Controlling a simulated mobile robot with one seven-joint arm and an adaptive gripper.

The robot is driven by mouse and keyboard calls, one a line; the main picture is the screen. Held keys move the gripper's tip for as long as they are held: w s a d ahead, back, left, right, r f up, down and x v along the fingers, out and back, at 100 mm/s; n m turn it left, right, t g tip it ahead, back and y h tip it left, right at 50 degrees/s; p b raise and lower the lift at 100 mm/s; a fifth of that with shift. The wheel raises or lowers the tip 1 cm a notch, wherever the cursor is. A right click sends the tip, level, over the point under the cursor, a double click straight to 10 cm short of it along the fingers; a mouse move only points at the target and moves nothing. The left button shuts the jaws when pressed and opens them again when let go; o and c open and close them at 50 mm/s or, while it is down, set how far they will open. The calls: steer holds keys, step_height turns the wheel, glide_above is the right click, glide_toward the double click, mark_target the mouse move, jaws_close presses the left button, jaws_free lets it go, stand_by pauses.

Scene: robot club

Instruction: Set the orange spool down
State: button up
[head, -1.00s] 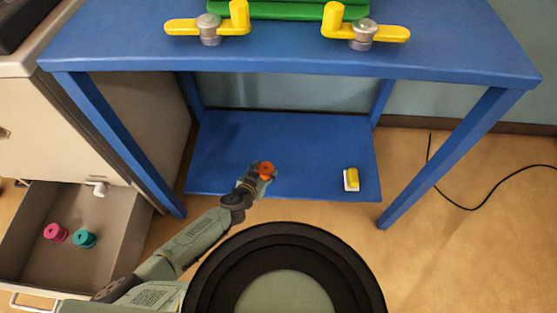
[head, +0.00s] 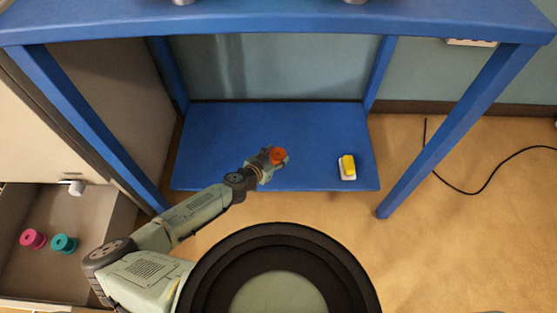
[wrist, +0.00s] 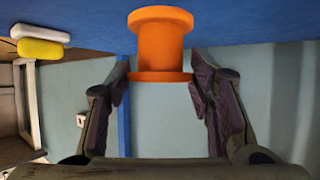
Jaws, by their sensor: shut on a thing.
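The orange spool (head: 279,156) is at the end of my arm, over the blue lower shelf (head: 215,135) of the table. My gripper (head: 272,158) is shut on it. In the wrist view the spool (wrist: 161,45) sits between the two dark fingers of my gripper (wrist: 160,78), with one flange near the fingertips and the other towards the blue surface. I cannot tell whether the spool touches the shelf.
A yellow and white block (head: 347,167) lies on the shelf's right side. An open drawer (head: 95,255) at left holds a pink spool (head: 33,239) and a teal spool (head: 64,243). Blue table legs (head: 455,125) flank the shelf. A black cable (head: 480,192) lies right.

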mark_target(276, 163)
steer(key=shift+w+d+f, duration=0.15)
steer(key=shift+w+d, duration=0.3)
steer(key=shift+d, duration=0.15)
step_height(276, 163, down, 4)
steer(key=shift+r+b, duration=0.25)
steer(key=shift+b, duration=0.6)
steer(key=o, duration=1.2)
steer(key=shift+s+a+r, duration=0.1)
steer(key=shift+r, duration=0.05)
steer(key=p+v, duration=0.2)
steer(key=v, duration=0.9)
steer(key=shift+s+a, duration=0.2)
steer(key=shift+s, duration=0.05)
